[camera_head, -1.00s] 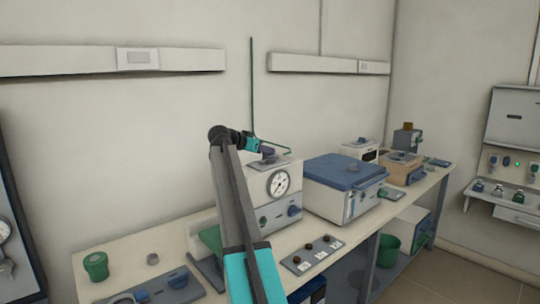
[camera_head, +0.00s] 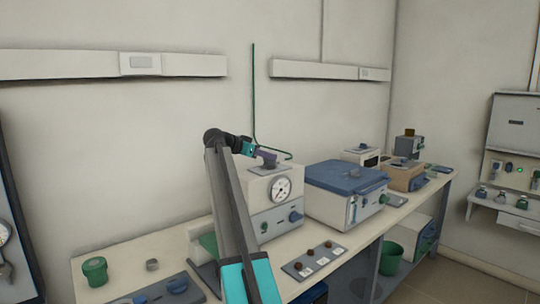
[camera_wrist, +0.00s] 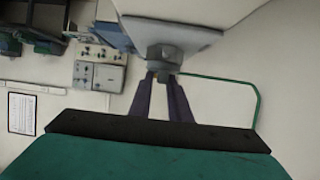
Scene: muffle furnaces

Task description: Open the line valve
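A grey fitting, which looks like the line valve's handle (camera_wrist: 163,56), sits in the upper middle of the wrist view, against a white housing. A thin green line (camera_wrist: 228,80) runs from near it to the right. In the head view a grey piece (camera_head: 270,165) stands on top of the white unit with a round gauge. My gripper (camera_wrist: 162,78) has its two dark purple fingers apart, with the tips at the lower end of the fitting. I cannot tell whether they press on it. My gripper (camera_head: 266,154) also shows in the head view, close above the unit.
The gauge unit (camera_head: 278,188) stands on a long bench (camera_head: 130,254). A blue-lidded furnace (camera_head: 345,178) is to its right. A panel with several dark knobs (camera_head: 314,260) lies in front. A green container (camera_head: 95,269) is at the left.

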